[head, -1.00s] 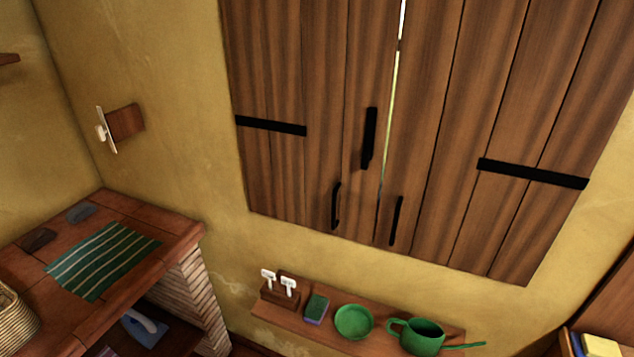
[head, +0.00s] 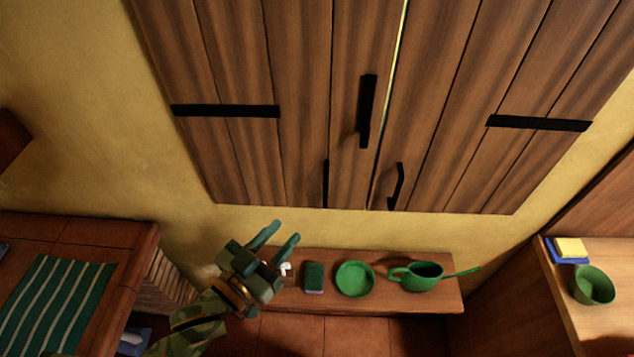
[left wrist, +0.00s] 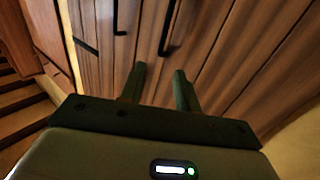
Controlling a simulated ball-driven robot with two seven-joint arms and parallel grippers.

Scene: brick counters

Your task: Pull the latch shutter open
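The wooden shutters (head: 300,60) fill the top of the head view, shut or nearly so, with a thin bright gap between the two leaves. A black latch bar (head: 367,112) stands upright on the left leaf beside the gap. Black pull handles sit lower, one on the left leaf (head: 325,183) and one on the right leaf (head: 396,186). My left gripper (head: 280,231) is open and empty, below the left leaf and apart from the latch and handles. In the left wrist view its two fingers (left wrist: 160,70) are apart, pointing towards the shutter boards. My right gripper is out of view.
A low shelf (head: 440,300) under the shutters holds a sponge (head: 314,278), a green plate (head: 355,279) and a green pot (head: 422,276). A brick counter (head: 130,260) with a striped cloth (head: 55,300) stands left. A wooden counter at right bears a green bowl (head: 592,285).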

